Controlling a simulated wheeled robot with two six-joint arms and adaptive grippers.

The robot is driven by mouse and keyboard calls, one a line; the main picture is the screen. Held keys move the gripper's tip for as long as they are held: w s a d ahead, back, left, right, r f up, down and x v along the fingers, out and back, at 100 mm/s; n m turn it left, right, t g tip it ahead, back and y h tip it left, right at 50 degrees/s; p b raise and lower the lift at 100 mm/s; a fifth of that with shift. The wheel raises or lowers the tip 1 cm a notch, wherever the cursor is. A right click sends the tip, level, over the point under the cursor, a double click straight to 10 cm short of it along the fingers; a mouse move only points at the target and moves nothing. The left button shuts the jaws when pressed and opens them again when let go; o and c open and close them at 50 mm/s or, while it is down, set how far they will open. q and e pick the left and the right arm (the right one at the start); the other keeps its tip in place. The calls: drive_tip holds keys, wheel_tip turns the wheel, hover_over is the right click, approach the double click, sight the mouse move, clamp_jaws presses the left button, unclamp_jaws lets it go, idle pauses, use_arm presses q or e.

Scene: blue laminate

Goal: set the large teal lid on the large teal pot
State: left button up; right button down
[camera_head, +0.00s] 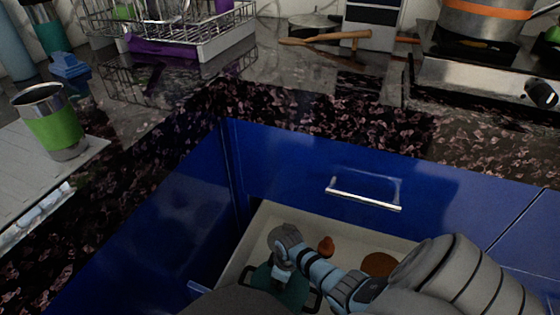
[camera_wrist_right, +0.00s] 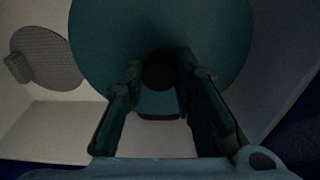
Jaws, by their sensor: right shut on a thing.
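My right gripper (camera_head: 283,278) reaches down into the open drawer. In the wrist view the right gripper (camera_wrist_right: 160,90) has a finger on each side of a dark knob at the middle of a broad teal disc, the large teal lid (camera_wrist_right: 105,40), and is shut on it. In the head view a teal round piece with black side handles, which looks like the large teal pot (camera_head: 294,292), shows under the gripper, partly covered by my arm. I cannot tell from these frames whether lid and pot touch. My left gripper is not in view.
The open drawer (camera_head: 410,240) has pale walls and holds an orange-brown item (camera_head: 326,247) and a brown disc (camera_head: 378,265). A grey perforated disc (camera_wrist_right: 45,57) lies left in the wrist view. The blue drawer front with a metal handle (camera_head: 362,195) stands behind my arm.

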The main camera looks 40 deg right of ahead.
drive_tip(key=shift+f, duration=0.1)
drive_tip(key=c, duration=1.2)
unclamp_jaws()
drive_tip(key=o, duration=1.2)
